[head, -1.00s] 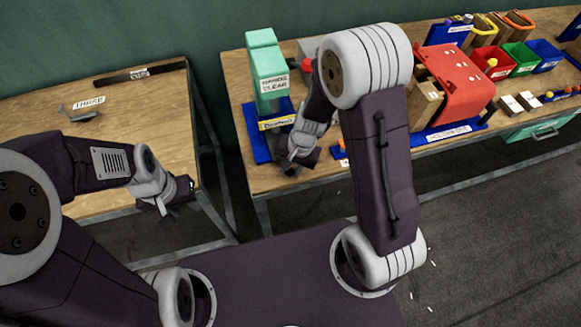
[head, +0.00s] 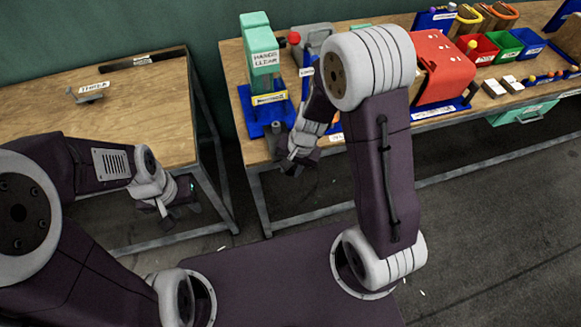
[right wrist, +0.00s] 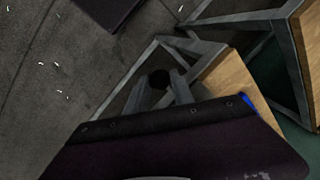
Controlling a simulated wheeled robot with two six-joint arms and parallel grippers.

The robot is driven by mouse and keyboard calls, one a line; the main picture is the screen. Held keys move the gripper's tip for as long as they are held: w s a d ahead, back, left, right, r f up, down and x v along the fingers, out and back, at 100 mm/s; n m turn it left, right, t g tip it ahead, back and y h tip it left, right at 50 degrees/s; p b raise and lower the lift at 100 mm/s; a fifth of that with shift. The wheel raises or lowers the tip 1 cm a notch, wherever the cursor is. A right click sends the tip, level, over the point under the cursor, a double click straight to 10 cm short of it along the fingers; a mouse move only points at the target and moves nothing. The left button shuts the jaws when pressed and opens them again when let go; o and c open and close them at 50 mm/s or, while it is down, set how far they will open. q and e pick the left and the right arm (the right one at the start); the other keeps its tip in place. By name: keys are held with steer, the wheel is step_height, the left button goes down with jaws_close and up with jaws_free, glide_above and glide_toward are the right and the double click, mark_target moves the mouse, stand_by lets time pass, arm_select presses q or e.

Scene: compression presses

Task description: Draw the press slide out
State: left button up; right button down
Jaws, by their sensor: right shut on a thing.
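The press (head: 262,62) has a green column and head with a "HANDS CLEAR" label. It stands on a blue base (head: 250,118) near the left end of the right-hand table. A small grey cylindrical part (head: 277,128) stands at the base's front; I cannot tell the slide clearly from the base. My right gripper (head: 290,172) is at the table's front edge, in front of the press. In the right wrist view its fingers (right wrist: 160,88) are shut on a dark round knob (right wrist: 159,79). My left gripper (head: 166,210) hangs beside the left table, its fingers too small to read.
A grey machine with a red knob (head: 294,38) stands right of the press, partly behind my right arm. A red machine (head: 447,72) and coloured bins (head: 508,42) are further right. The left table (head: 130,110) is mostly bare. Floor lies between the tables.

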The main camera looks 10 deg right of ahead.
steer(key=shift+s, duration=0.2)
steer(key=shift+w+f, duration=0.1)
steer(key=shift+w, duration=0.3)
steer(key=c, duration=1.1)
jaws_free()
arm_select(q)
steer(key=shift+w, duration=0.3)
step_height(320, 180, up, 2)
steer(key=p, duration=0.2)
steer(key=shift+r+p, duration=0.25)
steer(key=shift+p, duration=0.1)
arm_select(e)
step_height(320, 180, up, 9)
steer(key=s+d, duration=0.1)
steer(key=shift+d, duration=0.25)
